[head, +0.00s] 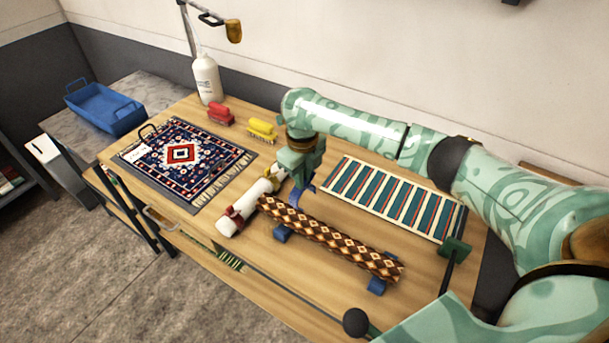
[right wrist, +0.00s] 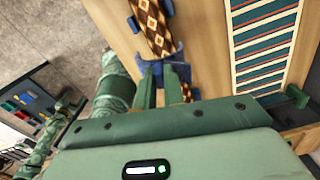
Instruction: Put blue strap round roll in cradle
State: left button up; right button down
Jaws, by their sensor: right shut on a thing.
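The patterned brown roll (head: 330,240) lies slantwise on the bench, resting on blue cradle supports (head: 376,286). My right gripper (head: 301,182) points down just behind the roll's left half and is shut on the blue strap (head: 304,188). In the right wrist view the blue strap (right wrist: 146,67) sits at the fingertips (right wrist: 163,72), across the roll (right wrist: 153,25). The fingers hide part of both, so I cannot tell whether the strap closes round the roll.
A white roll (head: 240,212) with red and yellow straps lies close left of the gripper. A striped rug (head: 393,198) lies behind, a fringed rug (head: 183,158) to the left. Brushes (head: 262,130) and a white bottle (head: 206,80) stand at the back.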

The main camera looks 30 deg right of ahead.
aim_at(303, 217)
jog(key=shift+s+n, duration=0.15)
jog(key=shift+n, duration=0.25)
jog(key=shift+s+d+n, duration=0.1)
jog(key=shift+s+n, duration=0.05)
jog(key=shift+n, duration=0.15)
jog(key=shift+w+a+f+n, duration=0.2)
jog(key=shift+w+f+n, duration=0.05)
jog(key=shift+f+n, duration=0.05)
jog(key=shift+s+d+f+b, duration=0.15)
jog(key=shift+f+b, duration=0.55)
jog(key=shift+b, duration=0.45)
notch_tip(303, 217, down, 2)
jog(key=shift+f+b, duration=0.1)
jog(key=shift+b, duration=1.1)
notch_tip(303, 217, down, 3)
jog(key=b, duration=0.3)
jog(key=shift+r, duration=0.2)
jog(key=shift+f, duration=0.25)
jog(key=shift+f+b, duration=1.3)
jog(key=shift+f, duration=1.4)
jog(key=c, duration=1.4)
grip_release()
